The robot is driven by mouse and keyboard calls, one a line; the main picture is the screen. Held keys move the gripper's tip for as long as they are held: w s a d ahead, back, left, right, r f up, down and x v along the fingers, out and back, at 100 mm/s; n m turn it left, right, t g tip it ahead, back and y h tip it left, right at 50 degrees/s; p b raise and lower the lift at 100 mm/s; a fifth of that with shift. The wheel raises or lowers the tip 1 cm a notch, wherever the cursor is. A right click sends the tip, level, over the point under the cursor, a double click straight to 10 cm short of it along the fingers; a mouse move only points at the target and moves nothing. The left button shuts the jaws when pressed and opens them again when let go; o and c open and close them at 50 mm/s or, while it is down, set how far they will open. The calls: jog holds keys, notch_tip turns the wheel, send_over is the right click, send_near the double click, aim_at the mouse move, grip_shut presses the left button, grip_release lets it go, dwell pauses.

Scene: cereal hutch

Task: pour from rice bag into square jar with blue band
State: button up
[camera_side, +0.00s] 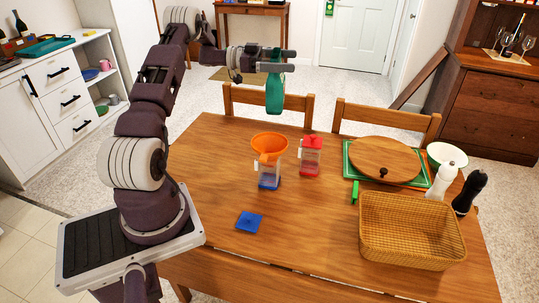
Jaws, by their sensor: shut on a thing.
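The green rice bag (274,95) hangs upright from my gripper (289,60). My gripper is shut on its upper part, with one grey finger on each side. The bag is in the air, above the level of the table and close to the orange funnel in the picture. The square jar with blue band (269,182) stands upright on the table. An orange funnel (269,145) sits in its top and hides its mouth. What is in the jar is too small to tell.
A red-lidded jar (311,157) stands just right of the funnel jar. A flat blue lid (249,222) lies in front. A wicker basket (412,230), a round wooden board (384,160), a white bowl (446,155) and two mills (468,192) fill the right side. The table's left part is clear.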

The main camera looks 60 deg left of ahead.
notch_tip(320, 180, down, 8)
jog(key=s+d+f+m, duration=0.2)
jog(key=s+d+m, duration=0.3)
jog(key=m, duration=0.9)
jog(key=shift+d+m, duration=0.3)
jog(key=shift+d, duration=0.75)
jog(key=shift+s+d+f+m, duration=0.5)
jog(key=shift+d+f+m, duration=0.05)
jog(key=shift+d+m, duration=0.25)
dwell(1.7)
